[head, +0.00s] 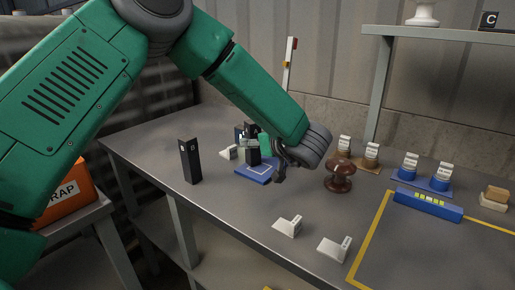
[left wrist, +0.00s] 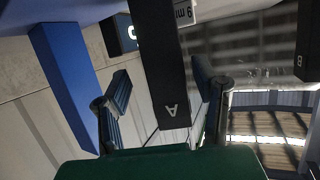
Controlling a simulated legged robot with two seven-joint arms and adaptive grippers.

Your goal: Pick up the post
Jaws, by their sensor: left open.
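A black upright post marked A (left wrist: 165,75) runs between the two fingers of my left gripper (left wrist: 165,95) in the left wrist view, with a gap on each side. In the head view my left gripper (head: 266,157) reaches leftward at a cluster of dark posts (head: 252,150) by a blue base plate (head: 257,172); it is open and partly covers them. I cannot tell which dark post there is the one marked A. My right gripper is not in view.
A black angled piece (head: 189,161) stands to the left. A brown insulator (head: 340,174) is close right of my wrist. Two white wedge pieces (head: 288,226) lie in front. A blue bar (head: 428,205) and small labelled pieces stand right.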

